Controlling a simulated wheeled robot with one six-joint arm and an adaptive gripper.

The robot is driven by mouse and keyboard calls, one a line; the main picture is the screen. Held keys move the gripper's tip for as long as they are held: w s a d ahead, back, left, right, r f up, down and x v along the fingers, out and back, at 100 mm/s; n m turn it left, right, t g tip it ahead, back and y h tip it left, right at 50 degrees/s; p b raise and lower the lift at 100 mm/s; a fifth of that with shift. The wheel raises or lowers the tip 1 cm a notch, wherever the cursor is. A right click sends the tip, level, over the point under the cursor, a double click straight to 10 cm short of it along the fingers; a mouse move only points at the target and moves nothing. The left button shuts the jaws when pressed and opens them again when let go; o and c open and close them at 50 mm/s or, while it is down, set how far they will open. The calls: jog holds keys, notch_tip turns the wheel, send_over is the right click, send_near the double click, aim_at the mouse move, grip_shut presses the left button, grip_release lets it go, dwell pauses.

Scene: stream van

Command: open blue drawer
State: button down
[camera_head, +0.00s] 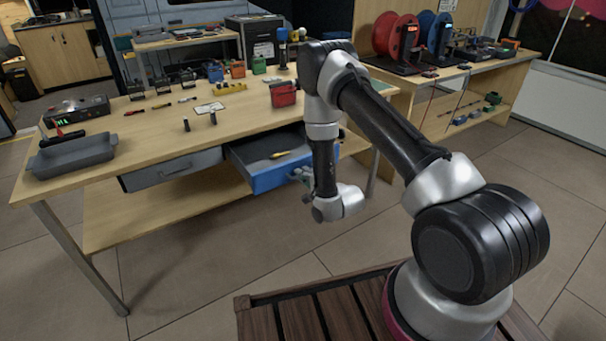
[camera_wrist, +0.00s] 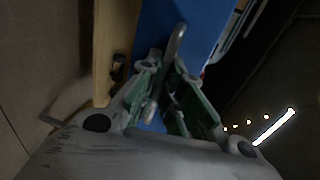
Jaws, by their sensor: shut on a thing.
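The blue drawer (camera_head: 271,178) is under the workbench, right of a grey drawer, and stands pulled out with its inside showing. A yellow-handled tool (camera_head: 281,154) lies in it. My gripper (camera_head: 300,174) is at the drawer's front, partly hidden by my arm. In the wrist view, my gripper (camera_wrist: 166,95) is shut on the drawer's grey handle (camera_wrist: 176,45), with the blue front (camera_wrist: 205,22) beyond it.
The grey drawer (camera_head: 172,170) is shut on the left. The workbench top (camera_head: 150,143) holds a grey tray (camera_head: 72,157), a red container (camera_head: 284,94) and several small tools. A lower shelf (camera_head: 150,218) lies below.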

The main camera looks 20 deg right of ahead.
jog(key=c, duration=1.9)
grip_release()
jog(key=shift+o, duration=0.2)
jog(key=v, duration=1.2)
